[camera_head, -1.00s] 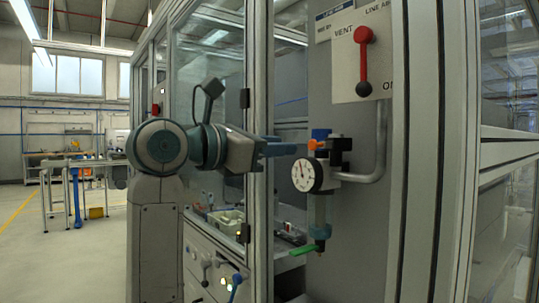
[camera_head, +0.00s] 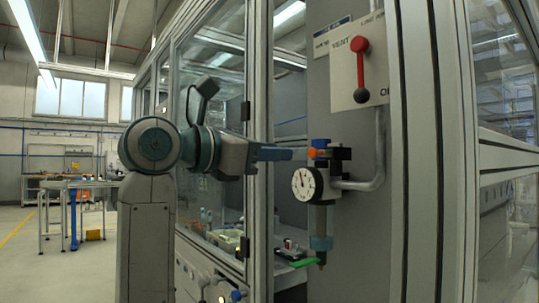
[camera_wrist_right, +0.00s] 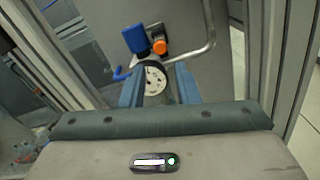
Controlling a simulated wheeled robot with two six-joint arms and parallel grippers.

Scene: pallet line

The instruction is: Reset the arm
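My right arm's gripper (camera_head: 287,154) reaches toward the pressure regulator with its round white gauge (camera_head: 307,184). In the right wrist view the gripper's two blue fingers (camera_wrist_right: 158,78) stand apart with the gauge (camera_wrist_right: 154,80) visible behind the gap, and nothing is held. The fingertips are close to the orange knob (camera_head: 314,153), just left of it in the head view; I cannot tell whether they touch anything. The orange knob (camera_wrist_right: 161,47) also shows beyond the fingers in the wrist view. My left gripper is not in view.
A red vent lever (camera_head: 360,70) hangs down on a white plate above the regulator. A grey pipe (camera_head: 378,160) bends to the regulator's right. A glass-walled machine frame (camera_head: 259,110) stands close to my arm. A workbench (camera_head: 80,184) is far left, with open floor before it.

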